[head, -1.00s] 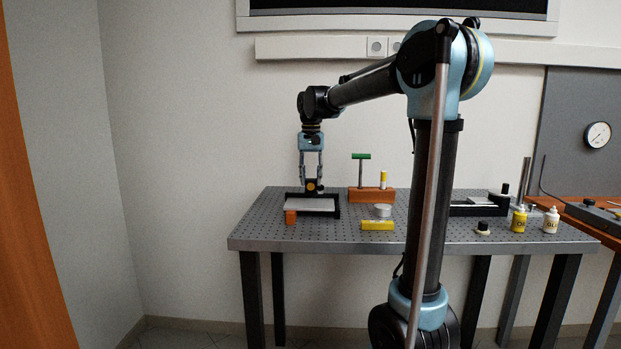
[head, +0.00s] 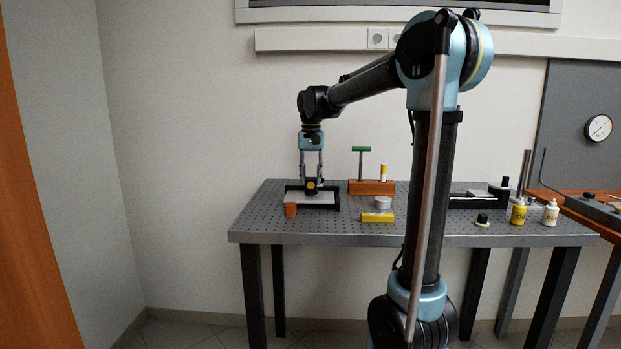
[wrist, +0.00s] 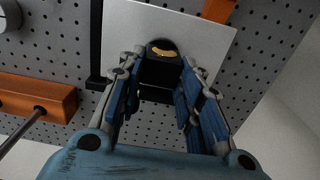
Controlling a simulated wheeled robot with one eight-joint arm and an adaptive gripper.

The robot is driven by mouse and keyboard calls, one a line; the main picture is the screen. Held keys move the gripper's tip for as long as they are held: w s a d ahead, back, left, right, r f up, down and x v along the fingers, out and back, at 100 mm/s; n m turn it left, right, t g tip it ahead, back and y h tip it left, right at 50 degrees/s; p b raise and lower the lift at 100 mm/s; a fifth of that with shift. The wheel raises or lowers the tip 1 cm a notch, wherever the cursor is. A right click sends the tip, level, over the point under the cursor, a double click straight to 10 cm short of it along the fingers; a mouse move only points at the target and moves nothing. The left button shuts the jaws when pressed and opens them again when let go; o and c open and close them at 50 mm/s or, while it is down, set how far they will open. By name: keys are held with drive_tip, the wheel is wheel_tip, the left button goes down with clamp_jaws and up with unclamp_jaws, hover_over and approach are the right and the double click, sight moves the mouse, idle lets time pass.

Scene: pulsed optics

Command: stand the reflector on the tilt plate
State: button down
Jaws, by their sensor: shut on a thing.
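The reflector (head: 311,186) is a small black block with a round gold-yellow face. My gripper (head: 311,178) points down and is shut on it. In the wrist view the reflector (wrist: 160,65) sits between the blue-padded fingers (wrist: 160,92), its gold face partly showing. The tilt plate (head: 300,198) is a pale flat plate in a black frame, on the left of the perforated table. In the wrist view the pale plate (wrist: 130,30) lies behind the reflector. The reflector is over the plate; I cannot tell whether it touches.
An orange block (head: 290,210) is at the plate's front left corner. An orange rack (head: 371,188) with a green-handled tool (head: 361,150) stands right of the plate. A silver disc (head: 383,203) and yellow block (head: 377,217) lie nearby. Bottles (head: 519,214) stand at the right.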

drive_tip(key=shift+f, duration=0.35)
idle(0.3)
drive_tip(key=c, duration=1.1)
unclamp_jaws()
drive_tip(key=shift+o, duration=0.2)
drive_tip(key=shift+r, duration=0.1)
wheel_tip(320, 180, up, 12)
